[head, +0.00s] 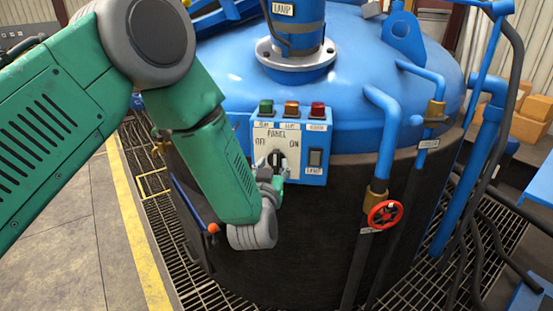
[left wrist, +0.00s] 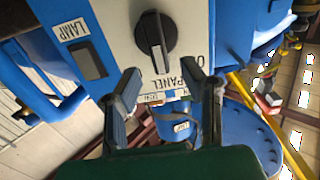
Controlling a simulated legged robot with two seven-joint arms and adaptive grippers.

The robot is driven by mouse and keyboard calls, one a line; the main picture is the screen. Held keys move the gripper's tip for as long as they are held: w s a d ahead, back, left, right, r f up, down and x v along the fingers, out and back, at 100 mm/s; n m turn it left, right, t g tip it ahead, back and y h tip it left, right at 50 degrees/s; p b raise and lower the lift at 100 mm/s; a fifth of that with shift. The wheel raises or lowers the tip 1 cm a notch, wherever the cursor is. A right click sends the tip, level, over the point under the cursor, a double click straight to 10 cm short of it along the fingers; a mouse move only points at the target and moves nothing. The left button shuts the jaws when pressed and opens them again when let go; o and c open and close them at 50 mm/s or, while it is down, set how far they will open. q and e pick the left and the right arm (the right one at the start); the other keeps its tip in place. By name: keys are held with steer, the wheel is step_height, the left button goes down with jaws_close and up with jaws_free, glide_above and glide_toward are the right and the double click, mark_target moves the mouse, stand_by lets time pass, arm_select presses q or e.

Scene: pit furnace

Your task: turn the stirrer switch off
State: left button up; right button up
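The stirrer switch looks to be the black rotary knob (head: 277,158) on the white face of the control panel (head: 262,141), below the OFF and ON lettering. The knob also shows large in the left wrist view (left wrist: 155,33). Its bar points roughly toward the PANEL lettering; I cannot tell whether it is set to OFF or ON. My left gripper (head: 277,172) is at the panel, just in front of the knob and partly covering it. In the left wrist view its two fingers (left wrist: 165,82) are spread with nothing between them. My right gripper is not in view.
Green, orange and red buttons (head: 292,108) top the panel, and a dark LAMP switch (head: 315,158) sits to its right. A blue pipe (head: 388,135) and a red valve wheel (head: 385,215) stand farther right on the vessel. Grating (head: 165,215) surrounds the vessel.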

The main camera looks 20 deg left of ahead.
mark_target(273, 159)
arm_select(q)
steer(key=w, duration=0.2)
steer(key=w+a, duration=0.1)
steer(key=shift+w, duration=0.35)
steer(key=shift+w+d, duration=0.15)
steer(key=shift+w, duration=0.2)
steer(key=shift+d, duration=0.2)
